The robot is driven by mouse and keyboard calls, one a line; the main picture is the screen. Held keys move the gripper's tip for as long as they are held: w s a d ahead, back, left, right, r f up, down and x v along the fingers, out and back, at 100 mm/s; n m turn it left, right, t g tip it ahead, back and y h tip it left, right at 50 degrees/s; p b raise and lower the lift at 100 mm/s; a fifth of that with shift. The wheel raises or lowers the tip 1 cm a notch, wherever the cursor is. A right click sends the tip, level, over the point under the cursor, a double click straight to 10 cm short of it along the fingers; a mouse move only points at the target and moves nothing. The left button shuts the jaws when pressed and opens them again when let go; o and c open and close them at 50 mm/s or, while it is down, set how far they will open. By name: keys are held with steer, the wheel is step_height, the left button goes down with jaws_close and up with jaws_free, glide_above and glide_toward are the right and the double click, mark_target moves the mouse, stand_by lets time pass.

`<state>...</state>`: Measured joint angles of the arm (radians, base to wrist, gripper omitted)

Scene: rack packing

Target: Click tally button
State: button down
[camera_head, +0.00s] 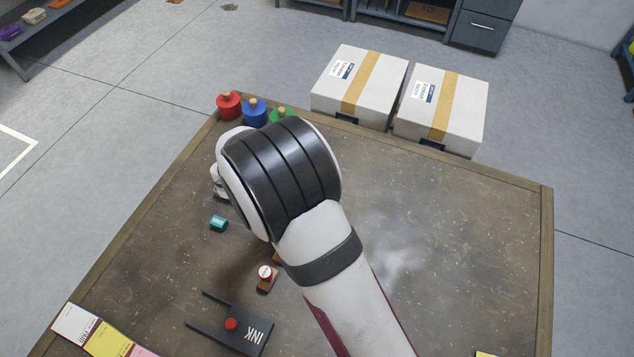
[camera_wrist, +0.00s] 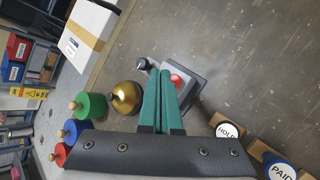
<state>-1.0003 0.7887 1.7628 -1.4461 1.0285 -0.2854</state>
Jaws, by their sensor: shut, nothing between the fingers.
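The tally device, a grey block (camera_wrist: 196,74) with a red button (camera_wrist: 177,80), shows in the wrist view just beyond my fingertips. A finger partly covers the button, and I cannot tell whether they touch. My gripper (camera_wrist: 160,74) has two teal fingers, shut together with nothing between them. In the head view my own arm hides the fingers and this device.
A golden bell (camera_wrist: 126,97) stands close to the left of my fingers in the wrist view. Stamps marked HOLD (camera_wrist: 228,130) and PAID (camera_wrist: 282,172) are at lower right. Red (camera_head: 229,105), blue (camera_head: 255,112) and green (camera_head: 282,114) knobbed pots line the table's far edge. White boxes (camera_head: 332,85) stand beyond.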

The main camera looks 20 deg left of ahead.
step_height(320, 180, up, 4)
steer(key=shift+r, duration=0.25)
stand_by(0.7)
steer(key=shift+d+r, duration=0.1)
steer(key=shift+d, duration=0.2)
steer(key=s+d+r+m+g+h, duration=0.1)
steer(key=s+d+r+m+g, duration=0.2)
steer(key=d+m, duration=0.45)
steer(key=s+d+r+m+g+h, duration=0.15)
steer(key=d+r+m, duration=0.25)
steer(key=d, duration=0.7)
steer(key=s+d+r+m+g+y, duration=0.2)
steer(key=s+d+m+g+y, duration=0.2)
steer(key=s+d+m, duration=0.55)
steer(key=s+a+m+y, duration=0.3)
steer(key=s+m, duration=0.3)
steer(key=s, duration=0.4)
steer(key=shift+s+a+r+m+y, duration=0.2)
steer(key=shift+a+m+y, duration=0.2)
steer(key=shift+y, duration=0.15)
